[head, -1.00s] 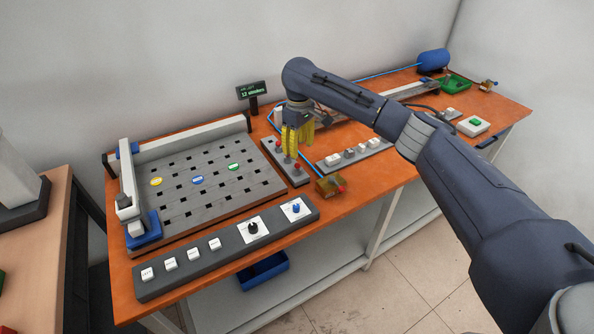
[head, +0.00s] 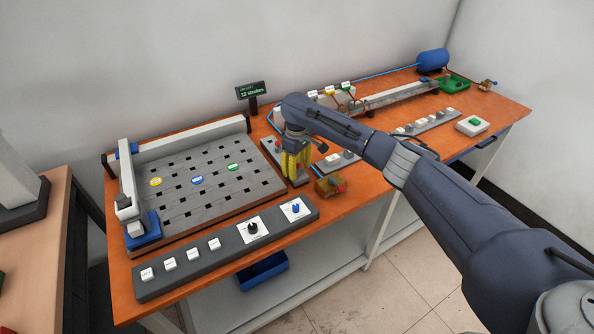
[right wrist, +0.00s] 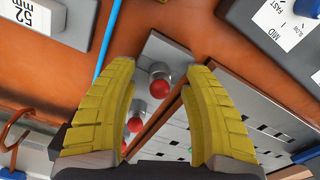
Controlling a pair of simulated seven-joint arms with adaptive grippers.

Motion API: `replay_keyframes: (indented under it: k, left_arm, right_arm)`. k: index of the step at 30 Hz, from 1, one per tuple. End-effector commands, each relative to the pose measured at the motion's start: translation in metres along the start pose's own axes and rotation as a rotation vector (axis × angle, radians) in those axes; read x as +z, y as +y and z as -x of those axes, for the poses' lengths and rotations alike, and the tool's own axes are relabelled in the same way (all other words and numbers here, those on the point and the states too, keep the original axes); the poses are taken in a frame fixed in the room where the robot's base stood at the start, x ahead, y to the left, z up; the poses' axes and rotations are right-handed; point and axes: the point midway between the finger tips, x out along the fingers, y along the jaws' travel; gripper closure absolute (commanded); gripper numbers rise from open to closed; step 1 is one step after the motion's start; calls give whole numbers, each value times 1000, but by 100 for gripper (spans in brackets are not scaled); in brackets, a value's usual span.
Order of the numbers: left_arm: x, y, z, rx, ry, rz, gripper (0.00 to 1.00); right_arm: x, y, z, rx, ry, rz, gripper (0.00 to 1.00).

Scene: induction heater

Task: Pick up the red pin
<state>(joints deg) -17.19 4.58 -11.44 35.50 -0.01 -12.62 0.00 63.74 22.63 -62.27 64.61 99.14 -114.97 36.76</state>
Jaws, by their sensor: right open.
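The red pins show best in the right wrist view. One red pin (right wrist: 160,86) has a round red head on a silver collar and stands in a grey holder (right wrist: 172,48). Another red head (right wrist: 135,125) lies lower in that view, and a third is partly seen below it. My right gripper (right wrist: 158,75) is open, with its yellow fingers on either side of the pins and nothing clamped. In the head view my right gripper (head: 291,176) points down over the holder (head: 270,147) and hides most of the pins. My left gripper is not in view.
A slotted grey board (head: 210,185) lies left of the holder, with a button panel (head: 225,250) in front. A brass block with a red knob (head: 326,186) sits close right of my gripper.

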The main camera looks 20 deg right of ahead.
Motion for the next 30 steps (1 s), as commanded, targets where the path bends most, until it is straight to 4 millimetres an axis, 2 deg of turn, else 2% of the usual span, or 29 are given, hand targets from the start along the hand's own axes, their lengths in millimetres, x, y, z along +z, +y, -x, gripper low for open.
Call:
replay_keyframes:
  k: [10, 23, 30]
  left_arm:
    - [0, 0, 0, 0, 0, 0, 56]
    - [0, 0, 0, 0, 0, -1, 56]
    - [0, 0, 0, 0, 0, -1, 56]
  right_arm:
    - [0, 0, -3, 0, 1, 0, 50]
    - [0, 0, -3, 0, 1, 0, 100]
    - [0, 0, -3, 0, 1, 0, 100]
